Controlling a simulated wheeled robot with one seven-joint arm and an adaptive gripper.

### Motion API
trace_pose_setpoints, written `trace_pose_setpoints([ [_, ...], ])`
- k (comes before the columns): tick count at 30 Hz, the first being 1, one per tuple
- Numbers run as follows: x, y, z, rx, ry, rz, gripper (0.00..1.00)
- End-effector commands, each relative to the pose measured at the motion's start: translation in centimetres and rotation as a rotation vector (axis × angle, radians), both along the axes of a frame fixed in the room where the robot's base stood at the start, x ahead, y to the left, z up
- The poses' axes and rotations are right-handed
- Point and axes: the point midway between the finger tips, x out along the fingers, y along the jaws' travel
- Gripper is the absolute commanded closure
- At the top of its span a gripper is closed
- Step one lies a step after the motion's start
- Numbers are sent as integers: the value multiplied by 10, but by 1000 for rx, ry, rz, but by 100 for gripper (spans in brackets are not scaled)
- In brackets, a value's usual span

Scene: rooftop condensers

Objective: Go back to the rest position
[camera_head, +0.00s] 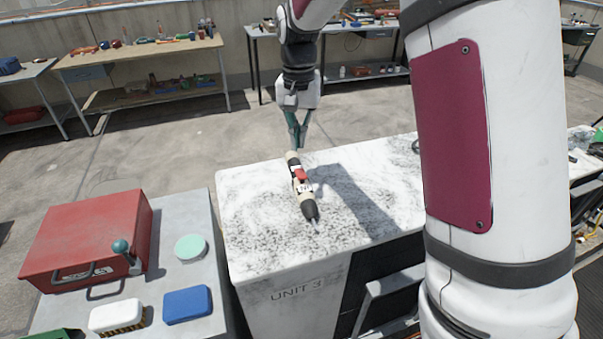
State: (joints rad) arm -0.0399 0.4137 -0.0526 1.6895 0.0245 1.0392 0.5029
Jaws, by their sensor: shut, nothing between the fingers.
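My gripper (298,143) is in the upper middle of the head view, pointing down with its teal fingers together and nothing visible between them. Below it, a cream and black cylindrical tool (295,167) with a red part and a dark pointed tip lies on the white, speckled top of the unit marked UNIT 3 (255,255). The fingertips are just above or behind the tool's far end in the picture. I cannot tell whether they touch it. My arm casts a shadow across the unit top.
A grey table (205,265) at lower left holds a red toolbox (85,235), a mint round disc (189,248), a blue block (187,305) and a white brush (115,315). Workbenches (140,65) with tools stand along the back wall. The concrete floor between is clear.

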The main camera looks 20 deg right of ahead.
Motion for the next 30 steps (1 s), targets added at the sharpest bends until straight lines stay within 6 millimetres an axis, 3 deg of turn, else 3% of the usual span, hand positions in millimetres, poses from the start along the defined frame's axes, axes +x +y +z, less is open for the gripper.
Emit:
trace_pose_setpoints([
  [14,0,0,3,0,0,0,100],
  [18,-7,0,14,1,-18,14,100],
  [23,-38,0,50,4,-76,70,100],
  [30,-107,0,101,-6,-190,191,100],
])
